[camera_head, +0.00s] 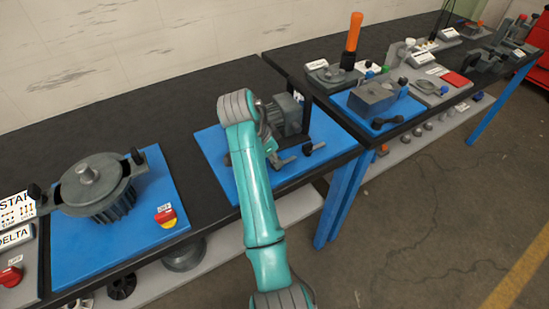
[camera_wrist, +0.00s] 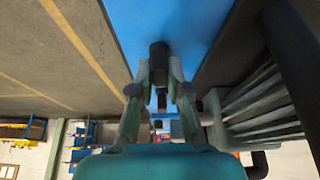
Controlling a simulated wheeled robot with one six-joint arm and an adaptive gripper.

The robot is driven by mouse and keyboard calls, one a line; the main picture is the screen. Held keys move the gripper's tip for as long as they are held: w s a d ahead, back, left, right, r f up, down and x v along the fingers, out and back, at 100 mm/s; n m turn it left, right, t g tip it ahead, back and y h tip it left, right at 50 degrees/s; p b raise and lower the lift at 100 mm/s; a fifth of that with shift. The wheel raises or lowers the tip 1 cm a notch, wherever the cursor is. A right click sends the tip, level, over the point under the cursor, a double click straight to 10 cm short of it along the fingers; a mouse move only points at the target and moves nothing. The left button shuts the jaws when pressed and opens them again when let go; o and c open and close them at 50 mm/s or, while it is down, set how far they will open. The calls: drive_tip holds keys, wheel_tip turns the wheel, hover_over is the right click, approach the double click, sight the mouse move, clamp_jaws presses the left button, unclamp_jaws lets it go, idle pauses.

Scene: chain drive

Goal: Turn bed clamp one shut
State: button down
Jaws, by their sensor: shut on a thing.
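In the wrist view my gripper (camera_wrist: 162,72) has its two fingers closed around a black knob (camera_wrist: 160,50), which looks like the handle end of a bed clamp. The blue base plate (camera_wrist: 180,15) lies behind the knob. In the head view the same blue plate (camera_head: 214,150) carries a grey ribbed motor (camera_head: 287,114).
The motor's ribbed housing (camera_wrist: 262,108) is close to the right of my fingers in the wrist view. A round grey machine (camera_head: 95,185) and a red-yellow switch (camera_head: 166,215) stand to the left. A blue plate with a grey block (camera_head: 374,97) is to the right.

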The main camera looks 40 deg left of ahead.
drive_tip(key=n+y, duration=0.1)
drive_tip(key=n, duration=0.3)
drive_tip(key=shift+d+y, duration=0.2)
drive_tip(key=shift+y, duration=0.2)
drive_tip(key=n+y, duration=0.1)
drive_tip(key=n, duration=0.4)
drive_tip(key=shift+d+y, duration=0.2)
drive_tip(key=shift+y, duration=0.2)
drive_tip(key=n, duration=0.2)
drive_tip(key=n+g+y, duration=0.1)
drive_tip(key=n, duration=0.1)
drive_tip(key=shift+w+d+n, duration=0.1)
drive_tip(key=shift+d+n, duration=0.05)
drive_tip(key=shift+n, duration=0.15)
drive_tip(key=shift+w+d+n+g+y, duration=0.1)
drive_tip(key=shift+n+g+y, duration=0.25)
drive_tip(key=shift+n, duration=0.7)
drive_tip(key=shift+w+n+g+y, duration=0.1)
drive_tip(key=shift+n+g+y, duration=0.25)
drive_tip(key=shift+n, duration=0.7)
drive_tip(key=c, duration=1.1)
unclamp_jaws()
